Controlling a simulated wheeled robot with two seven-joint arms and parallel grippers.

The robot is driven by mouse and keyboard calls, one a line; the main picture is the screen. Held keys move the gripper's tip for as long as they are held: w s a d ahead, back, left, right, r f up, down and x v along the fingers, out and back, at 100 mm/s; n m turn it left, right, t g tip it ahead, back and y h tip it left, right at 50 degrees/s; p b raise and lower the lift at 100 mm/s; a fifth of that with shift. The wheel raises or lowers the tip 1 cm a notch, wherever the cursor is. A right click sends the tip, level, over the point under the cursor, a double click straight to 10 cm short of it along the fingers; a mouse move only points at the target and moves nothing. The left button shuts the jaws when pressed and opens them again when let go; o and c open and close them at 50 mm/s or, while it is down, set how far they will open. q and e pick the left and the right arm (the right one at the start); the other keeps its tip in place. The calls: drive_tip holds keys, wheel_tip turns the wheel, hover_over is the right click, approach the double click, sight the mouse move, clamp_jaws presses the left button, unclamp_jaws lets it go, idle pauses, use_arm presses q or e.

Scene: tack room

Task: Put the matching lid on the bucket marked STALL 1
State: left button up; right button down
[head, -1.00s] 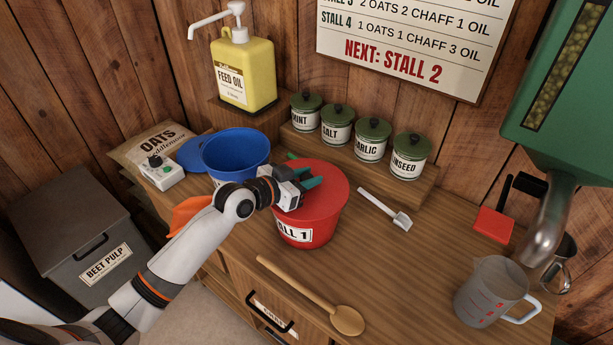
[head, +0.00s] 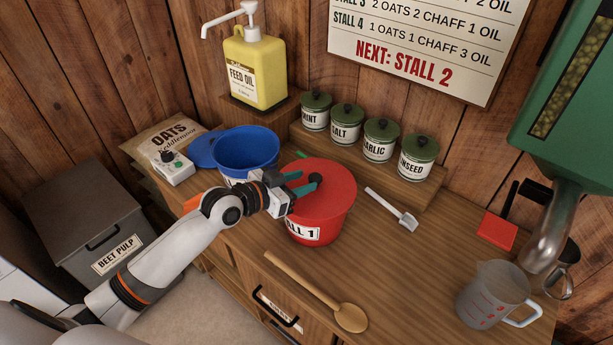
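The red bucket (head: 331,229) stands on the wooden counter, its label partly hidden by my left gripper but ending in "ALL 1". My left gripper (head: 307,181) reaches in over the lid from the left. My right gripper is not in view.
A blue bucket (head: 247,150) stands left of the red one, with a blue lid (head: 203,150) behind it. A wooden spoon (head: 349,318), white scoop (head: 394,211) and clear jug (head: 489,296) lie or stand around. Canisters (head: 380,141) line a shelf behind.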

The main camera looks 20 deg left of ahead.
use_arm(q)
drive_tip(key=p+v, duration=0.1)
drive_tip(key=v, duration=0.5)
drive_tip(key=shift+p, duration=0.4)
drive_tip(key=shift+s, duration=0.15)
idle(0.4)
